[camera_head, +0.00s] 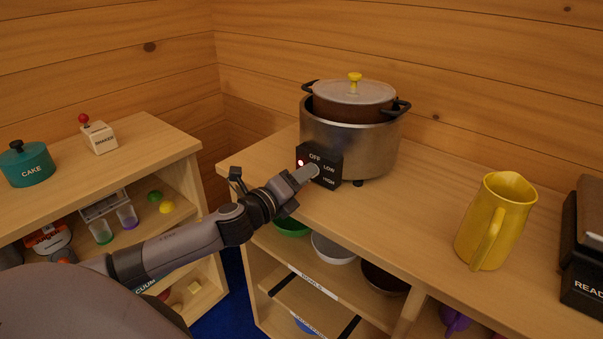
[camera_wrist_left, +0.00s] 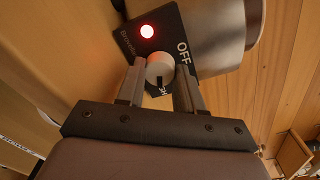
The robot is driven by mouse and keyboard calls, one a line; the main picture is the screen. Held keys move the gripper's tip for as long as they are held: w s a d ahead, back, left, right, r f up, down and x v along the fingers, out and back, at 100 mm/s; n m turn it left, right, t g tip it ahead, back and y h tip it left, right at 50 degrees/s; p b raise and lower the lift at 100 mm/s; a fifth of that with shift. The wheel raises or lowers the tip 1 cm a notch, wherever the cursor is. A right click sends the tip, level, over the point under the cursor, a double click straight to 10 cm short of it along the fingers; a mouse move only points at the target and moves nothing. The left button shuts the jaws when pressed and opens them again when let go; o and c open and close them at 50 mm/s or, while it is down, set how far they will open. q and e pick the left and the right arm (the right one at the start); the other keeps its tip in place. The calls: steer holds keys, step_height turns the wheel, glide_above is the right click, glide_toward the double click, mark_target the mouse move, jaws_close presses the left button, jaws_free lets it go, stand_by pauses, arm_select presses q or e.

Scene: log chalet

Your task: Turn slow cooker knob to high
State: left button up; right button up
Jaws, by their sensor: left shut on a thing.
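The slow cooker (camera_head: 352,132) is a round metal pot with a brown inner pot, black handles and a lid with a yellow knob. Its black control box (camera_head: 331,178) is marked OFF, LOW and HIGH, and a red light (camera_wrist_left: 147,31) glows on it. My left gripper (camera_head: 312,171) is at the front of the box. In the left wrist view, its fingers are shut on the light grey control knob (camera_wrist_left: 160,66), one on each side. A dark mark shows on the knob's side away from the red light. The fingers hide the knob in the head view.
A yellow pitcher (camera_head: 495,222) stands right of the cooker, with a dark appliance (camera_head: 585,240) at the right edge. Open shelves with bowls (camera_head: 333,248) lie below.

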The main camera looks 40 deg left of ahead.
arm_select(q)
steer(key=shift+m+p, duration=0.3)
steer(key=shift+m, duration=0.6)
arm_select(e)
steer(key=shift+r, duration=0.4)
arm_select(q)
steer(key=o, duration=1)
steer(key=shift+o, duration=0.2)
steer(key=shift+s, duration=0.1)
arm_select(e)
steer(key=shift+s, duration=0.15)
